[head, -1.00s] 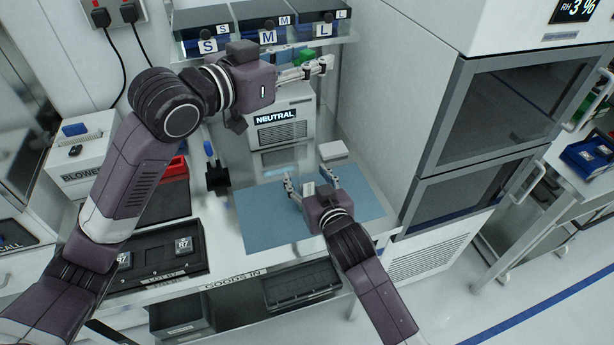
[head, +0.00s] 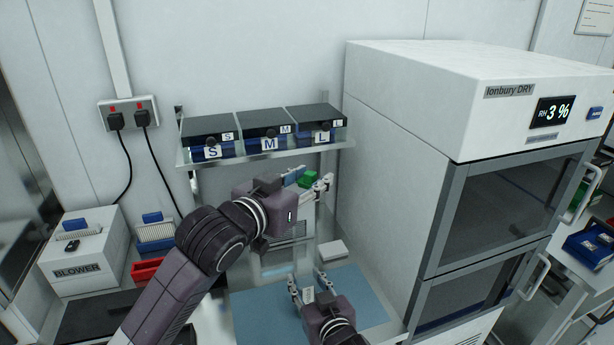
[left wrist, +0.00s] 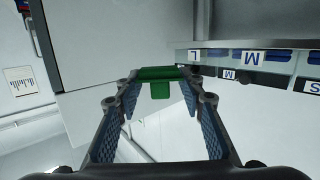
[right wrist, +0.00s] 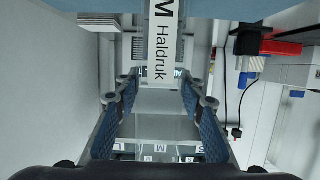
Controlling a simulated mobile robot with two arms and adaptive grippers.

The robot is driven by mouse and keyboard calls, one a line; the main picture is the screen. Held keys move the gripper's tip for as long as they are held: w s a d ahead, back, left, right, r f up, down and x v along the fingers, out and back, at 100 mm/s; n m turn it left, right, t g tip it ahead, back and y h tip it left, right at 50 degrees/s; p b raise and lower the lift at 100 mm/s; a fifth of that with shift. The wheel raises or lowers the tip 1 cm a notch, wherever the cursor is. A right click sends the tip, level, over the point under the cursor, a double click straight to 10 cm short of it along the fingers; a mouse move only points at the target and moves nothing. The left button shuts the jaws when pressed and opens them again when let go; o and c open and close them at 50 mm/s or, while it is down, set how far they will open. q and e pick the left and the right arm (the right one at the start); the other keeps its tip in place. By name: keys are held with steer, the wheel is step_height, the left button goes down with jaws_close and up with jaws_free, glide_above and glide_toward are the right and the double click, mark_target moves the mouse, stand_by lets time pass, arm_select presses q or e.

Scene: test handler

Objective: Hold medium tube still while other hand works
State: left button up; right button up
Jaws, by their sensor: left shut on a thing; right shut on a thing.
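My left gripper (head: 315,183) is raised below the shelf, shut on a small green piece (head: 309,178). In the left wrist view the green piece (left wrist: 160,73) spans the gap between the fingertips (left wrist: 155,95). My right gripper (head: 308,284) is lower, over the blue mat, shut on the medium tube. In the right wrist view a clear tube with a white label reading M Haldruk (right wrist: 163,45) lies between the fingertips (right wrist: 158,90). In the head view only a small pale label (head: 308,294) shows there. The tube's ends are not clear.
A shelf (head: 250,157) at the back holds black-topped boxes marked S, M and L. The blue mat (head: 262,308) lies on the bench. A large drying cabinet (head: 385,165) blocks the right side. A white blower box (head: 85,245) and a red bin (head: 147,270) stand at left.

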mark_target(306, 184)
arm_select(q)
steer(key=n+y, duration=0.2)
steer(key=y, duration=0.1)
steer(key=f+n+t+y, duration=0.1)
steer(key=n+y, duration=0.1)
steer(key=f+n+t+y, duration=0.1)
steer(key=n+y, duration=0.1)
steer(key=y, duration=0.1)
steer(key=shift+w+d+y, duration=0.1)
steer(key=shift+w+y, duration=0.2)
steer(key=shift+w, duration=0.05)
steer(key=s+n+y, duration=0.1)
steer(key=r+n+y, duration=0.1)
steer(key=s+r+n+y, duration=0.1)
steer(key=shift+s+a+y, duration=0.25)
steer(key=shift+s+y, duration=0.1)
steer(key=shift+y, duration=0.05)
steer(key=shift+s+a+r+n+y, duration=0.2)
steer(key=shift+s+r+n+y, duration=0.25)
steer(key=shift+s+y, duration=0.1)
steer(key=shift+f, duration=0.1)
steer(key=shift+f, duration=2.85)
steer(key=shift+f, duration=0.95)
